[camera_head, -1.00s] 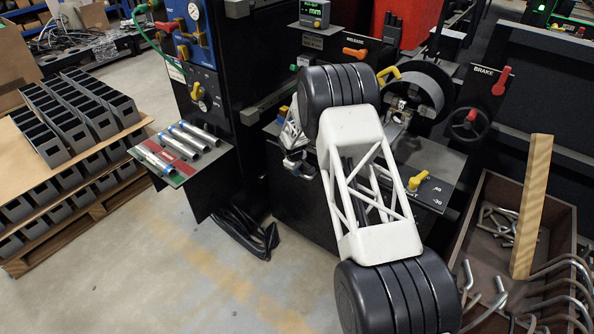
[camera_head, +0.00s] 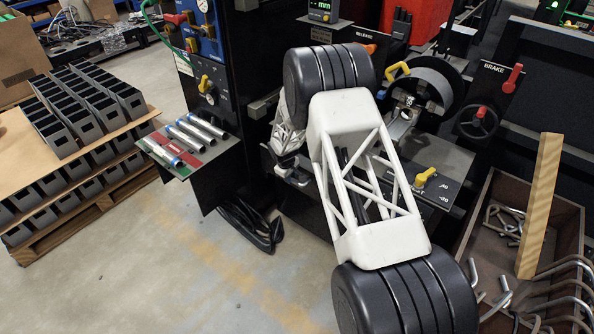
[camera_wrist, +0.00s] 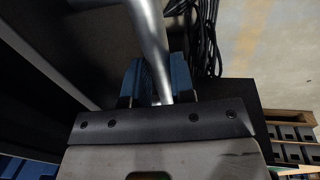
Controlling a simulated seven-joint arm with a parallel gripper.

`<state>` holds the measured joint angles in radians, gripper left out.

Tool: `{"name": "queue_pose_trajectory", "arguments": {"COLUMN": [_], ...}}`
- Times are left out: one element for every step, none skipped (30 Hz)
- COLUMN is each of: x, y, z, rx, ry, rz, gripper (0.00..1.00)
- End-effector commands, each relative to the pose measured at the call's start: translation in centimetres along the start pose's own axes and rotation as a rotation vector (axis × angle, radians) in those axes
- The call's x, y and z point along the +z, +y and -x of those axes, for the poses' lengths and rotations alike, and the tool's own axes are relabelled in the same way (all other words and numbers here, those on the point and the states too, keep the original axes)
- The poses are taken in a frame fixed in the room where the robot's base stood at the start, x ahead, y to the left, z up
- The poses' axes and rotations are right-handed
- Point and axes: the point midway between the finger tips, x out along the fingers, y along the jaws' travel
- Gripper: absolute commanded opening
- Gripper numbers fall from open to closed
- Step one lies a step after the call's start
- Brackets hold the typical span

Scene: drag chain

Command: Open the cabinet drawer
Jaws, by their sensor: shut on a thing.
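My gripper (camera_head: 291,178) is beside the black cabinet (camera_head: 320,190) at the centre of the head view, mostly hidden behind my white and black arm. In the wrist view its blue fingertips (camera_wrist: 160,80) are shut on a silver metal bar (camera_wrist: 150,35). The bar runs up out of the top of that view. I cannot tell from the frames whether the bar is the drawer's handle, and no open drawer can be made out. A dark panel (camera_wrist: 35,65) lies left of the bar in the wrist view.
A side shelf (camera_head: 195,165) holds several metal tubes. Black cables (camera_head: 250,228) lie on the floor below. A pallet (camera_head: 80,210) with grey bins stands at left. A wooden crate (camera_head: 565,225) with hooks stands at right. Floor at front left is clear.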

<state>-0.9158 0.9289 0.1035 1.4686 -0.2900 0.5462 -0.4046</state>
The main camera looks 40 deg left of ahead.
Motion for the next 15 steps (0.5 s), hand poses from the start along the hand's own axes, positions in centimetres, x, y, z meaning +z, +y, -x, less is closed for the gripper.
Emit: {"name": "queue_pose_trajectory", "arguments": {"x": [-0.1,-0.1,-0.1,-0.1,-0.1,-0.1,-0.1,0.0,0.0,0.0,0.0,0.0,0.0,0.0,0.0], "y": [-1.2,-1.9,-2.6,-3.3,-4.0,-4.9,-5.5,-6.2,-7.0,-7.6,-8.2,-9.0,-9.6,-10.1,-10.7], "z": [0.4,0.4,0.7,0.8,0.8,1.0,1.2,1.3,1.4,1.6,1.7,1.8,1.9,2.0,2.1], "rx": [0.000,-0.001,0.000,0.000,0.000,0.000,0.000,0.000,0.000,0.000,0.000,0.000,0.000,0.000,0.000], "ry": [0.000,0.000,0.001,0.002,0.001,0.001,0.001,0.000,0.000,0.001,0.001,0.001,0.001,0.001,0.001], "rz": [0.003,0.003,0.002,0.002,0.003,0.004,0.003,0.004,0.003,0.002,0.003,0.003,0.002,0.002,0.003], "gripper": [0.00,0.00,0.00,0.00,0.00,0.00,0.00,0.00,0.00,0.00,0.00,0.00,0.00,0.00,0.00]}}
